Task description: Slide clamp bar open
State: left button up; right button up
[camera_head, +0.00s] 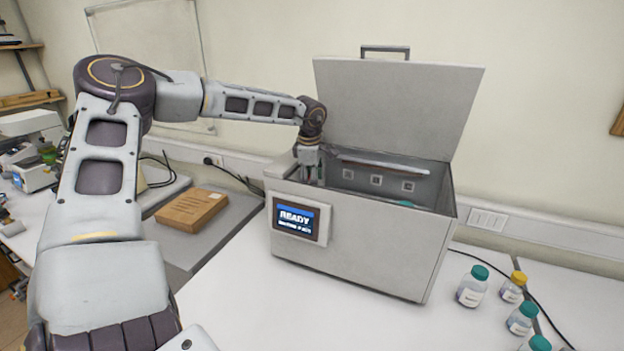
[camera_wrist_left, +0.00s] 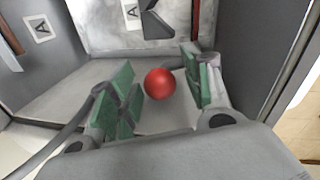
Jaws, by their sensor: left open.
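A grey testing machine (camera_head: 360,235) stands on the white bench with its lid (camera_head: 395,105) raised. A pale bar (camera_head: 385,164) runs along the inside near the back wall; I cannot tell for sure whether it is the clamp bar. My left gripper (camera_head: 312,172) reaches down into the machine's left end, its fingertips partly hidden by the front wall. In the left wrist view its green-padded fingers are open, one on each side of a red ball-shaped knob (camera_wrist_left: 160,84). Gaps show between knob and pads. What the knob is fixed to is hidden. My right gripper is not in view.
The machine's screen (camera_head: 296,219) reads READY. Several capped bottles (camera_head: 473,286) stand on the bench at right, near a black cable. A brown box (camera_head: 192,209) lies on a grey surface at left. The machine's walls closely surround my left gripper. Bench in front is clear.

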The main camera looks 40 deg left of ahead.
pick_arm(q)
grip_shut()
jog(key=shift+s, duration=0.1)
dwell(0.4)
jog(key=shift+s+d+f+b, duration=0.1)
jog(key=shift+s+b, duration=0.15)
jog(key=shift+b, duration=0.1)
jog(key=shift+s+d+b, duration=0.25)
jog(key=shift+s+b, duration=0.1)
jog(key=shift+s, duration=0.4)
